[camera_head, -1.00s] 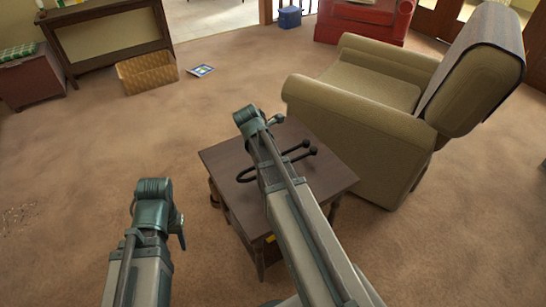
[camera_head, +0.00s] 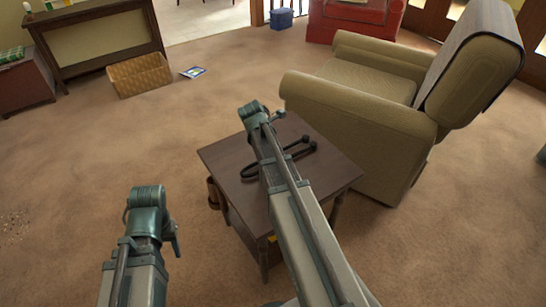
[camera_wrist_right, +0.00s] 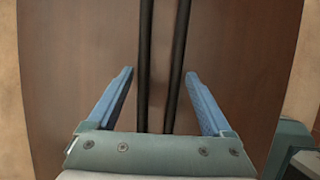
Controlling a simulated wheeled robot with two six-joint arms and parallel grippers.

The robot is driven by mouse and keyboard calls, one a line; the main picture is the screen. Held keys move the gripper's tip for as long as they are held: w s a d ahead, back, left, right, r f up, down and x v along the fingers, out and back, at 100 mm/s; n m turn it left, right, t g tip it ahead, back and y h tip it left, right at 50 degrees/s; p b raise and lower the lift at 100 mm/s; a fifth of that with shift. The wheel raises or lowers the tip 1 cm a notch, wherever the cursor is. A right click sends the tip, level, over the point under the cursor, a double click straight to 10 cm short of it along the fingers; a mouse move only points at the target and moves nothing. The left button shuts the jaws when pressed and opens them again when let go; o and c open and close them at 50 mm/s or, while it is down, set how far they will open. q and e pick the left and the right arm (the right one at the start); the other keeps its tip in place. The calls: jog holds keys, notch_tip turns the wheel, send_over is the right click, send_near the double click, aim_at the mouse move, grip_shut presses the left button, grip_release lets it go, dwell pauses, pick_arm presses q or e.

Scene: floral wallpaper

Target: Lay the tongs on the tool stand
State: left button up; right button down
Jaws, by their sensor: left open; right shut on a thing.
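The black tongs (camera_head: 300,148) are over the top of a small dark brown table, with two round-ended arms pointing right and a curved end at the left. My right arm hides the middle of the tongs and that gripper in the head view. Whether the tongs touch the tabletop is unclear. My left gripper (camera_head: 177,240), small and partly hidden by its arm, is open, left of the table. I cannot make out a separate tool stand.
The brown table (camera_head: 222,154) stands on open carpet. A beige armchair (camera_head: 355,130) is close behind it to the right. A wicker basket (camera_head: 140,75) and a console table (camera_head: 100,35) are at the far left.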

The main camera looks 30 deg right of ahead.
jog(key=shift+d+r, duration=0.1)
jog(key=shift+f, duration=0.2)
grip_release()
jog(key=shift+r, duration=0.1)
jog(key=p+v, duration=1.1)
jog(key=v, duration=0.1)
